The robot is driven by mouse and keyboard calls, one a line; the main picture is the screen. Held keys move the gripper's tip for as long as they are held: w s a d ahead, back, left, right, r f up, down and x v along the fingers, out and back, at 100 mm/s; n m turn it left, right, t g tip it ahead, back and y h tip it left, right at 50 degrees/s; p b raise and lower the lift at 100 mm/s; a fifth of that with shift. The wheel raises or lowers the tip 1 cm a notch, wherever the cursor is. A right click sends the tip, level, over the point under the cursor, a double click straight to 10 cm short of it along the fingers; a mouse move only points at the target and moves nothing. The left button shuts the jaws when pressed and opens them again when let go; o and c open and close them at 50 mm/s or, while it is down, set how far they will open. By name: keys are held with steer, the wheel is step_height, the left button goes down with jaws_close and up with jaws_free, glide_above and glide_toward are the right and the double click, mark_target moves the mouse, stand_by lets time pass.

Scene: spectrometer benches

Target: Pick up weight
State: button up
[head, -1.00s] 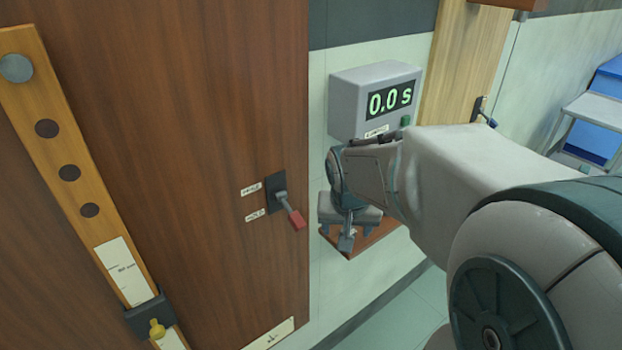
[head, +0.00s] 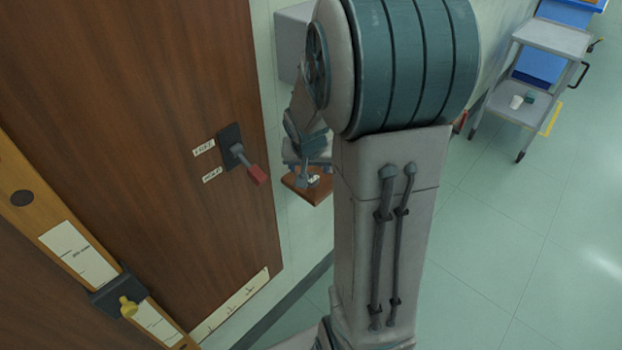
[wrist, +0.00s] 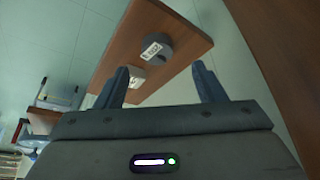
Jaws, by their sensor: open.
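In the wrist view a dark grey round weight (wrist: 169,44) with a white label lies on a brown wooden shelf (wrist: 125,42). A smaller pale block (wrist: 128,78) with a label lies on the same shelf, nearer my left finger and partly hidden by it. My gripper (wrist: 160,70) is open and empty, its fingers spread apart over the shelf edge with the round weight beyond and between them. In the head view my gripper (head: 304,165) is above the small shelf (head: 317,195); my arm hides much of it, and the weight is hard to make out.
A grey box (head: 293,45) on the wall is partly behind my arm. A grey trolley (head: 548,40) stands at the upper right, with clear floor (head: 510,240) below it.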

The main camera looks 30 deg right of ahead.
mark_target(311, 177)
steer(key=shift+s+x, duration=0.1)
steer(key=shift+x, duration=1.15)
steer(key=shift+s+x, duration=0.15)
steer(key=shift+x, duration=1.05)
steer(key=shift+d, duration=0.1)
steer(key=c, duration=1.2)
